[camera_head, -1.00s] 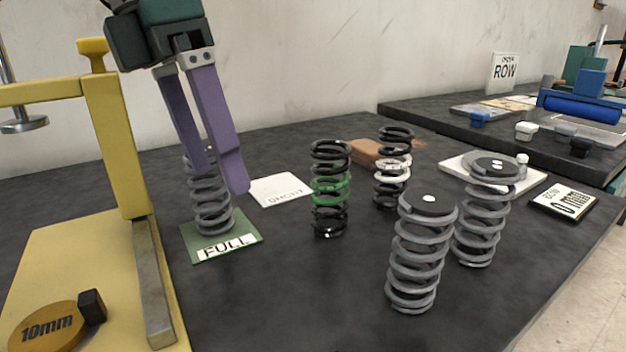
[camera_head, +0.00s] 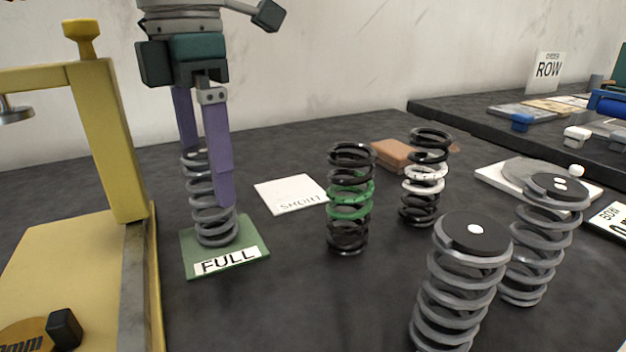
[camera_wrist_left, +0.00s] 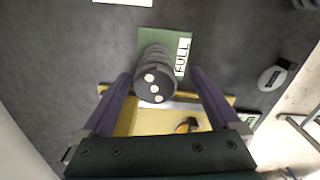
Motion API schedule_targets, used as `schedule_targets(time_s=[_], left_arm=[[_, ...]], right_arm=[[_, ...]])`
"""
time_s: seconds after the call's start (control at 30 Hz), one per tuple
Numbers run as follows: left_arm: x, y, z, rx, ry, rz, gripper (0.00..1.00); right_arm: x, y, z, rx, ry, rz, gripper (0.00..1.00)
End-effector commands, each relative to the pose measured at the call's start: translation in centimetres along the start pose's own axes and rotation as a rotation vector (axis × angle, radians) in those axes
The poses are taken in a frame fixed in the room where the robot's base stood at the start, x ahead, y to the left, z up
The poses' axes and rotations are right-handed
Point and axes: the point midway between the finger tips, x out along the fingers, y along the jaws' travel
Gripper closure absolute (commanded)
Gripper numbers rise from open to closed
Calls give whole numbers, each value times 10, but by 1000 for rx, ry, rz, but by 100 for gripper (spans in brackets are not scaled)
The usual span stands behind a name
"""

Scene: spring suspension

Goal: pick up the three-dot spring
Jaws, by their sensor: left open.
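The three-dot spring (camera_head: 210,215) is a grey coil standing upright on the green FULL mat (camera_head: 258,251). Its dark cap with three white dots shows in the left wrist view (camera_wrist_left: 155,84); in the head view its top is partly hidden by my gripper. My left gripper (camera_head: 208,178) is open and points down, its purple fingers around the upper part of the spring. In the left wrist view the fingers (camera_wrist_left: 160,76) stand on either side of the spring, with gaps visible. My right gripper is not in view.
A one-dot grey spring (camera_head: 460,285), a two-dot grey spring (camera_head: 540,245), a green-banded black spring (camera_head: 349,198) and a white-banded black spring (camera_head: 424,178) stand to the right. A yellow press frame (camera_head: 110,140) stands close on the left. A white SHORT card (camera_head: 290,193) lies between.

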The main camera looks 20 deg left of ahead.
Motion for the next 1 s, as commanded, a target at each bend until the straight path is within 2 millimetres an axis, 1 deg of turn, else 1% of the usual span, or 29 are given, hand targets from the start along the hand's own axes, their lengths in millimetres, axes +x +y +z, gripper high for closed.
schedule_targets(time_s=[0.2,0.3,0.4,0.57,0.67,1.0], left_arm=[[35,5,-1,-1,3,-2,4],[45,5,-1,0,1,-1,4],[49,5,-1,1,0,0,4],[48,5,0,1,-1,0,4],[48,5,0,1,-1,0,13],[48,6,0,1,-1,0,51]], right_arm=[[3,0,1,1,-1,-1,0],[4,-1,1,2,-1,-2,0],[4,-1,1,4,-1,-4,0],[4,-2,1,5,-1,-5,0],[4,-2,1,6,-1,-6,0],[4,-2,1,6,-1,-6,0]])
